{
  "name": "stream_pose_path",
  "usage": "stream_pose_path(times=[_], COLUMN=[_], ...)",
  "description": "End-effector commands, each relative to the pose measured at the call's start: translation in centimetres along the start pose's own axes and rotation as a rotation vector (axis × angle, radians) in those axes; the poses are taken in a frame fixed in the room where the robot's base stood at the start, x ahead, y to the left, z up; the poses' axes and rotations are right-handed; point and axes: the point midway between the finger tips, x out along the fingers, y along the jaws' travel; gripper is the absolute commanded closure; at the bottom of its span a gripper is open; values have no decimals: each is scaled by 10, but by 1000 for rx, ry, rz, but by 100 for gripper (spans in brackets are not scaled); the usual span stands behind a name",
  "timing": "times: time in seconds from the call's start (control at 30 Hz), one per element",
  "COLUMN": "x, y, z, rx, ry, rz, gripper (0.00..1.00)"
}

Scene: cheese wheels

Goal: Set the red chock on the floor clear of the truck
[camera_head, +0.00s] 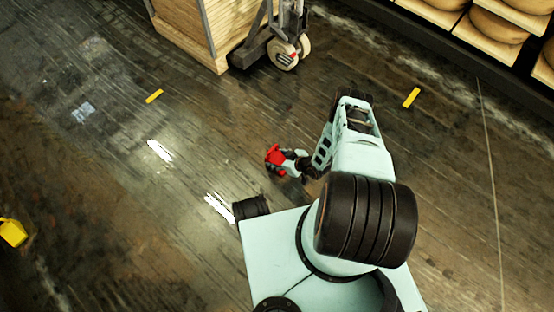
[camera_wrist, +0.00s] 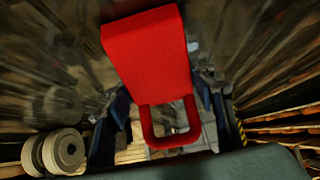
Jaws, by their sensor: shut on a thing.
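The red chock (camera_head: 273,155) is held at the end of my arm over the wooden floor, well in front of the truck (camera_head: 268,44). In the wrist view the chock (camera_wrist: 147,52) shows as a red block with a loop handle, tilted slightly. My gripper (camera_head: 283,165) is shut on the chock; in the wrist view its dark fingers (camera_wrist: 168,108) stand on both sides of the handle. Its height above the floor is hard to tell. The truck's pale wheels (camera_head: 286,54) show at the top, and pale wheels (camera_wrist: 58,151) are at the lower left in the wrist view.
A wooden crate (camera_head: 187,32) stands by the truck at the top. Shelves with cheese wheels (camera_head: 497,24) line the upper right. Yellow floor marks (camera_head: 154,96) lie nearby, and a yellow object (camera_head: 12,232) is at the left edge. The floor left of the chock is open.

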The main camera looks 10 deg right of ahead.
Motion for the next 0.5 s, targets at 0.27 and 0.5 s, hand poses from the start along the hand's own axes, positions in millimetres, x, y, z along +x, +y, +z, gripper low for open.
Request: stream_pose_path(times=[0.27, 0.5], x=[1, 1], y=[1, 1], z=[0, 1], rx=[0, 0], ry=[3, 1], rz=[1, 1], gripper=[85, 32])
